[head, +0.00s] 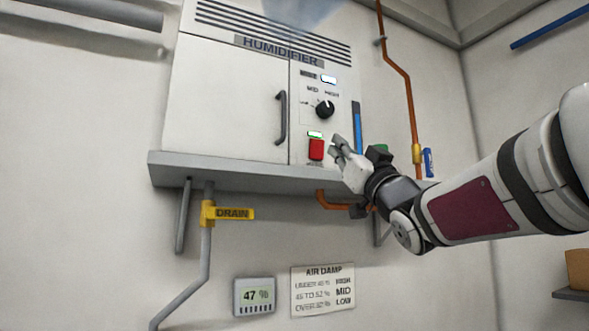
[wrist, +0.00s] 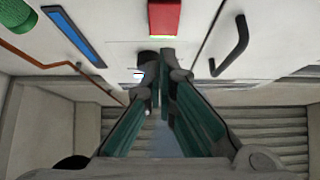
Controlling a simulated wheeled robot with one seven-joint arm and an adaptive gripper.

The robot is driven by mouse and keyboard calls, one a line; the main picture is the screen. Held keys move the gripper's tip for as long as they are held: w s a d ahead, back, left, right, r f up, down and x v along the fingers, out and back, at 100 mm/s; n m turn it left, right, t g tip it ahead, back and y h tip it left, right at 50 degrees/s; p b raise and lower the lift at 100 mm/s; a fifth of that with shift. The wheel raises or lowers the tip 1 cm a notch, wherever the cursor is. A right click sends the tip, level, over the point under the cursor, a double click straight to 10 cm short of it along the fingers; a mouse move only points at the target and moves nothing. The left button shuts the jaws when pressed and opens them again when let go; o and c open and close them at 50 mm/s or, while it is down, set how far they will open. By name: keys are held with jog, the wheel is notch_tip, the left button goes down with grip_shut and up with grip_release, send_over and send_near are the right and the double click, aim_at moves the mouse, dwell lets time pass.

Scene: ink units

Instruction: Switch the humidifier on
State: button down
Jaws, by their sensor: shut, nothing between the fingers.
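The white humidifier (head: 225,100) sits on a grey wall shelf. Its front panel has a red switch (head: 316,149), a lit green lamp (head: 315,134) just above it, a black knob (head: 325,108) and a lit small display (head: 328,79). Bluish mist (head: 300,12) shows above the top vents. My gripper (head: 335,145) is shut and empty, just right of the red switch in the head view; contact cannot be told. In the wrist view my gripper (wrist: 160,58) points at the panel, with the red switch (wrist: 164,18) above the fingertips. The fingers hide part of the panel there.
A door handle (head: 281,117) sticks out left of the panel. The grey shelf (head: 230,174) juts out below. An orange pipe (head: 411,100) runs at the right. A meter (head: 254,296) reads 47 %, beside an air damp chart (head: 323,290) pairing 45 to 52 % with MID.

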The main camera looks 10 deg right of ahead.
jog(key=s+d+f+b, duration=0.1)
jog(key=s+f+b, duration=0.1)
jog(key=s+f, duration=0.2)
jog(key=shift+s+d+f+b, duration=0.25)
jog(key=shift+s+f+b, duration=0.15)
jog(key=shift+f, duration=1.5)
jog(key=s+d+f+m+g+h, duration=0.1)
jog(key=f+m+g+h, duration=0.15)
jog(key=f, duration=0.45)
jog(key=s+d+f+m+g+h, duration=0.1)
jog(key=f+g+h, duration=0.25)
jog(key=f, duration=0.35)
jog(key=d+f+m+g+h, duration=0.2)
jog(key=f+g+h, duration=0.1)
jog(key=f, duration=0.4)
jog(key=s+a+f+n+g, duration=0.1)
jog(key=s+f+g, duration=0.4)
jog(key=s+f, duration=0.5)
jog(key=s+a+f+n+g+y, duration=0.1)
jog(key=s+a+f+g, duration=0.2)
jog(key=s+f, duration=0.7)
jog(key=f+g, duration=0.1)
jog(key=g, duration=0.1)
jog(key=shift+s+f+g, duration=0.15)
jog(key=shift+f+g, duration=0.1)
jog(key=shift+g, duration=0.05)
